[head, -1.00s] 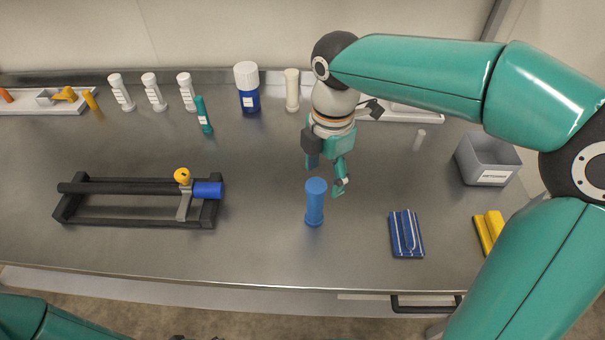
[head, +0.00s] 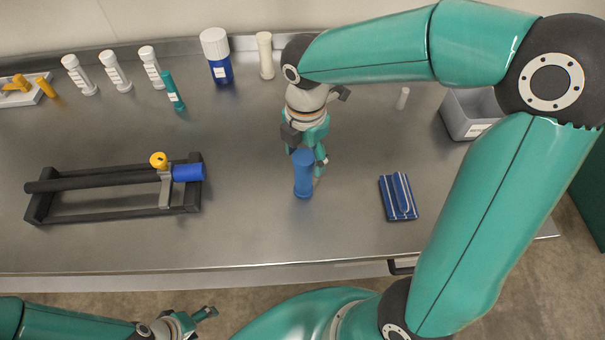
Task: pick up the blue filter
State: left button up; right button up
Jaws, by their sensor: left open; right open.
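The blue filter (head: 303,175) is a blue cylinder with a wider top, standing upright on the steel table near the middle of the head view. My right gripper (head: 309,158) is right behind it, pointing down, with its fingers open. One finger shows along the right side of the filter; the other is partly hidden behind its top. I cannot tell whether they touch it. My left gripper (head: 194,321) is low at the bottom of the view, in front of the table, open and empty.
A black rack (head: 110,215) with a blue-ended bar stands at left. A blue striped pad (head: 398,197) lies right of the filter. A grey bin (head: 455,121) is behind my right arm. White-capped tubes, a teal tube (head: 173,92) and a blue bottle (head: 218,58) line the back.

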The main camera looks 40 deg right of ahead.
aim_at(303, 173)
jog(key=shift+s+a+f, duration=0.1)
jog(key=shift+a+f, duration=0.05)
jog(key=shift+f, duration=1.25)
jog(key=shift+a+f, duration=0.15)
jog(key=shift+f, duration=1.2)
jog(key=c, duration=1.1)
